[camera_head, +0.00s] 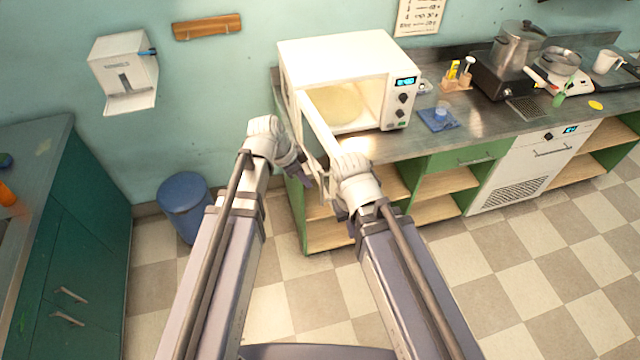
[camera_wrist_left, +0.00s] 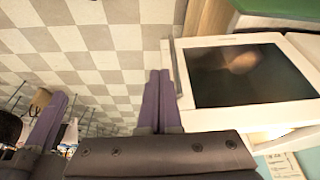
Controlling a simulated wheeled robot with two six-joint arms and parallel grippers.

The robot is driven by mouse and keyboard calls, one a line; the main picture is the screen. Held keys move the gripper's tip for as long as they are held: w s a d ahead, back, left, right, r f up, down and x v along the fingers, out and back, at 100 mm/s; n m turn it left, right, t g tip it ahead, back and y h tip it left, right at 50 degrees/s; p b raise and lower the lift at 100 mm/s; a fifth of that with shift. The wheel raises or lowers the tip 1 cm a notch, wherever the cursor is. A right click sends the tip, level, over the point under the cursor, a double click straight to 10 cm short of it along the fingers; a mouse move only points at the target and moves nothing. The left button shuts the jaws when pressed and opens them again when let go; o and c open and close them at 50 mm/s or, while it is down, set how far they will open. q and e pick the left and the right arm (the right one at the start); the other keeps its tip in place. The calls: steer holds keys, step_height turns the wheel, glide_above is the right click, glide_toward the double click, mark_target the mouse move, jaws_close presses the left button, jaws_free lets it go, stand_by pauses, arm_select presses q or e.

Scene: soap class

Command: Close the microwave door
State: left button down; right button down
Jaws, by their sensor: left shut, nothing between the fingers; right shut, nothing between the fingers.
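The white microwave (camera_head: 371,92) stands on the counter with its door wide open and its lit inside showing. The door (camera_head: 319,126) sticks out toward me, nearly edge-on; in the left wrist view its white frame (camera_wrist_left: 188,103) surrounds a dark window. My left gripper (camera_head: 316,172) is shut and empty, close to the door's free end. In the left wrist view its fingers (camera_wrist_left: 160,100) are together beside the door's handle edge; I cannot tell whether they touch it. My right gripper (camera_head: 336,205) is shut and empty just right of the left one, partly hidden by its wrist.
A blue mat with a small beaker (camera_head: 440,116) lies right of the microwave. Pots and a scale stand further right on the metal counter (camera_head: 478,124). A blue bin (camera_head: 184,205) stands on the floor left of the shelves. The checkered floor (camera_head: 520,280) is clear at right.

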arm_select(q)
steer(key=w+d+f+b, duration=0.3)
steer(key=d+f+b, duration=0.3)
steer(key=f+b, duration=0.2)
steer(key=shift+d+f, duration=0.4)
steer(key=shift+w, duration=0.1)
